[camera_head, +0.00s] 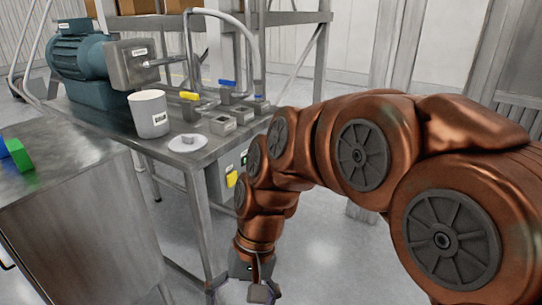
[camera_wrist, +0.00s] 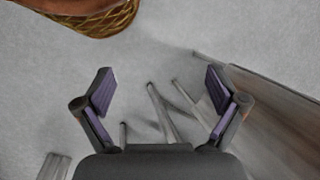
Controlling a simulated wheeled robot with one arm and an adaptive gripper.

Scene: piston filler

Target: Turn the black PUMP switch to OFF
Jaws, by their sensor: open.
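A grey-green control box (camera_head: 215,184) hangs below the steel table's edge, partly hidden behind my arm. A yellow handle or knob (camera_head: 232,179) and a small green spot (camera_head: 244,158) show on its face. I cannot make out the black PUMP switch; it may be behind my arm or too small to tell. My gripper (camera_head: 243,291) points down low near the floor, below the control box and apart from it. In the wrist view my gripper (camera_wrist: 160,92) has its two purple-padded fingers spread wide, with nothing between them but floor and thin legs beyond.
The steel table (camera_head: 95,125) carries a blue-green motor (camera_head: 80,60), a white cup (camera_head: 149,113), a white disc (camera_head: 188,143) and valves with yellow and blue handles. A steel cabinet (camera_head: 75,205) stands at the left. Floor is clear at lower right of the table.

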